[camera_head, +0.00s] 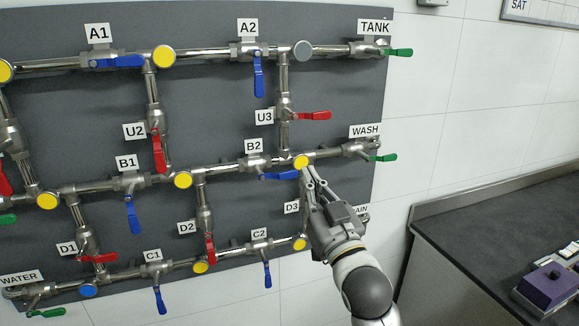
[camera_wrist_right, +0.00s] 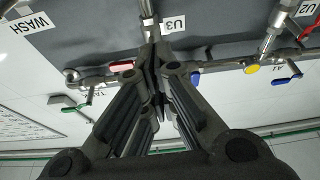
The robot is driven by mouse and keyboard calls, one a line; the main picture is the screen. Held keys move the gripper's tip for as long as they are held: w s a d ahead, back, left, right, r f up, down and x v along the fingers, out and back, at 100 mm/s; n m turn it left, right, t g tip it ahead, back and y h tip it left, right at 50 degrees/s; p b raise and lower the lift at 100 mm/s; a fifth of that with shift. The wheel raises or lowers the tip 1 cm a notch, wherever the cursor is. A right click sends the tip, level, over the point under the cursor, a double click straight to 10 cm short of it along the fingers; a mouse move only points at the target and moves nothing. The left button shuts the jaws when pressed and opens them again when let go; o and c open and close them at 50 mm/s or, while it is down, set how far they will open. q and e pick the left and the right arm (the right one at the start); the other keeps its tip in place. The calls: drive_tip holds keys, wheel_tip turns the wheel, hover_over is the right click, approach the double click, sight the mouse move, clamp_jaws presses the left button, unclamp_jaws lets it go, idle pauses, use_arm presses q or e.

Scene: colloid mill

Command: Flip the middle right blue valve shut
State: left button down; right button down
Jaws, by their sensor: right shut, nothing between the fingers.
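The B2 valve (camera_head: 256,163) sits in the middle row, on the right part of the grey panel. Its blue handle (camera_head: 280,175) points right, roughly along the pipe. My right gripper (camera_head: 307,174) is shut and empty, its fingertips beside the handle's right end and just below the yellow joint (camera_head: 302,162). I cannot tell whether they touch the handle. In the right wrist view the closed fingers (camera_wrist_right: 158,70) point up toward the U3 label (camera_wrist_right: 173,24); I cannot make out the B2 handle there. My left gripper is not in view.
The U3 red handle (camera_head: 312,116) is above my right gripper, and the WASH green handle (camera_head: 383,157) is to its right. The C2 blue handle (camera_head: 267,274) hangs below left. My gripper partly covers D3. A dark counter (camera_head: 480,230) stands at the right.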

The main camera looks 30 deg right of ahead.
wheel_tip(320, 180, up, 4)
drive_tip(key=f+p, duration=0.1)
drive_tip(key=p, duration=0.2)
hover_over(288, 174)
drive_tip(key=s, duration=0.3)
drive_tip(key=shift+w+a+f+p, duration=0.1)
drive_tip(key=shift+w+f+p, duration=0.15)
drive_tip(key=shift+f, duration=0.7)
drive_tip(key=shift+w+a+f+p, duration=0.1)
drive_tip(key=shift+f+p, duration=0.15)
drive_tip(key=shift+f, duration=0.7)
drive_tip(key=shift+d, duration=0.1)
